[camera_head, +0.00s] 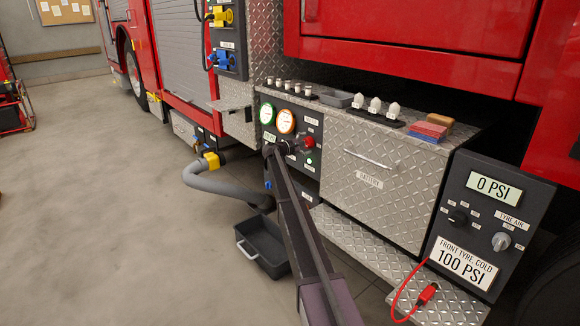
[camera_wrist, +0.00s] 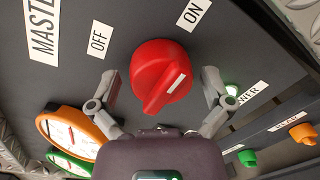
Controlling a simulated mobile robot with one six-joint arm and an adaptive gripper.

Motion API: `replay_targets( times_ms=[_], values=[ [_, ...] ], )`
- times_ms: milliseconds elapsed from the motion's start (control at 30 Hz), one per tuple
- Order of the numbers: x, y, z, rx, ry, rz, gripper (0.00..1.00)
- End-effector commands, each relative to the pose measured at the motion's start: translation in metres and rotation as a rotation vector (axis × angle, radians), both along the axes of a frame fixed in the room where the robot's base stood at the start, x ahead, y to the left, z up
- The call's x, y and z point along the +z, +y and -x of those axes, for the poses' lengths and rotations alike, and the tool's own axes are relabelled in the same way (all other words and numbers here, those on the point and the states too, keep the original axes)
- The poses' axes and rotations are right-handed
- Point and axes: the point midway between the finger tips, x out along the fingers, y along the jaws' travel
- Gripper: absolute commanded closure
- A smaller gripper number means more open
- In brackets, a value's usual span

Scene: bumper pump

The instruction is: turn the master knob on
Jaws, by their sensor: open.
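The red master knob (camera_wrist: 158,62) is in the middle of the wrist view, on a dark panel. It has a raised grip with a white line, which slants from lower left to upper right. An OFF label (camera_wrist: 98,40) sits to its upper left and an ON label (camera_wrist: 195,13) to its upper right. My gripper (camera_wrist: 162,88) is open, one finger on each side of the knob. Contact with the knob is not clear. In the head view the red knob (camera_head: 308,142) is on the pump panel, right of two gauges, with my arm in front of the panel's lower part.
A white gauge with an orange rim (camera_wrist: 66,133) and a green-rimmed one (camera_wrist: 68,160) lie lower left in the wrist view. A green knob (camera_wrist: 247,158) and an orange knob (camera_wrist: 303,133) lie lower right. A steel battery box (camera_head: 385,190) stands right of the panel.

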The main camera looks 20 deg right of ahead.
Motion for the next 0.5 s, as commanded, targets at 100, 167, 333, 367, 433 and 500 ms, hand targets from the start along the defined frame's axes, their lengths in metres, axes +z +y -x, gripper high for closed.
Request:
replay_targets(
  times_ms=[100, 167, 333, 367, 433, 500],
  values=[
    [-0.0004, 0.0003, -0.0005, 0.0, 0.074, 0.027, 0.0],
    [-0.0004, 0.0002, -0.0006, 0.0, 0.112, 0.04, 0.0],
    [-0.0004, 0.0003, -0.0009, 0.0, 0.222, 0.08, 0.0],
    [-0.0004, 0.0004, -0.0009, -0.001, 0.24, 0.087, 0.0],
    [-0.0003, 0.0004, -0.0009, -0.001, 0.286, 0.104, 0.0],
    [-0.0002, 0.0004, -0.0011, -0.001, 0.33, 0.12, 0.0]
  ],
)
